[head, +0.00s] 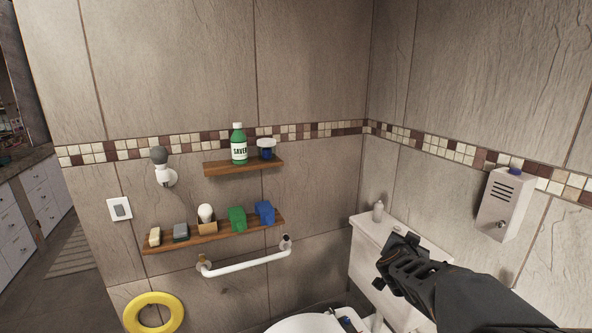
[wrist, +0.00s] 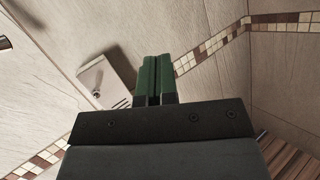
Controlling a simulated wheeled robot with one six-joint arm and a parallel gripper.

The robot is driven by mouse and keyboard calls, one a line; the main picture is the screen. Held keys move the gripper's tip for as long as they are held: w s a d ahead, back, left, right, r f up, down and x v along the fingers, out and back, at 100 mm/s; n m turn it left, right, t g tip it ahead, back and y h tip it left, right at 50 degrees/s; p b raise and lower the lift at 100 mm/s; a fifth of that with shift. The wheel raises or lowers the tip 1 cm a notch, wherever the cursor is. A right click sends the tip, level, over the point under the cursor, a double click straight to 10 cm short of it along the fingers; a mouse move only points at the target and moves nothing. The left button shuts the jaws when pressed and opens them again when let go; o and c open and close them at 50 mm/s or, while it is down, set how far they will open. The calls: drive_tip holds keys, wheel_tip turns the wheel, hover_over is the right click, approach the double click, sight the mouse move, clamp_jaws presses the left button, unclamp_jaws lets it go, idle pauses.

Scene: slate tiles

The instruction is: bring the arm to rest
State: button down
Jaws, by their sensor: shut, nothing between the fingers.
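My gripper (head: 399,243) is at the lower right of the head view, in front of the white toilet tank (head: 362,262). It is raised in the air and holds nothing. In the wrist view my gripper (wrist: 154,62) shows two green fingers pressed together, with tiled wall beyond them. My dark arm reaches in from the lower right corner of the head view.
A wall cabinet (head: 506,205) hangs at right. A small bottle (head: 378,211) stands on the tank. Two wooden shelves, upper (head: 226,169) and lower (head: 190,241), hold several items. A white grab bar (head: 247,264) and yellow ring (head: 135,311) are below.

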drive_tip(key=s+a+f+n+g+y, duration=0.1)
drive_tip(key=s+a+f+n+y, duration=0.25)
drive_tip(key=a+y, duration=0.4)
drive_tip(key=s+a+f+n+g, duration=0.1)
drive_tip(key=s+a+n+g, duration=0.1)
drive_tip(key=s, duration=0.8)
drive_tip(key=s+a+f+n+g, duration=0.1)
drive_tip(key=s+a+n+g, duration=0.2)
drive_tip(key=s, duration=0.7)
drive_tip(key=shift+a+g, duration=0.35)
drive_tip(key=shift+g, duration=0.75)
drive_tip(key=shift+f+n, duration=0.1)
drive_tip(key=shift+n, duration=0.15)
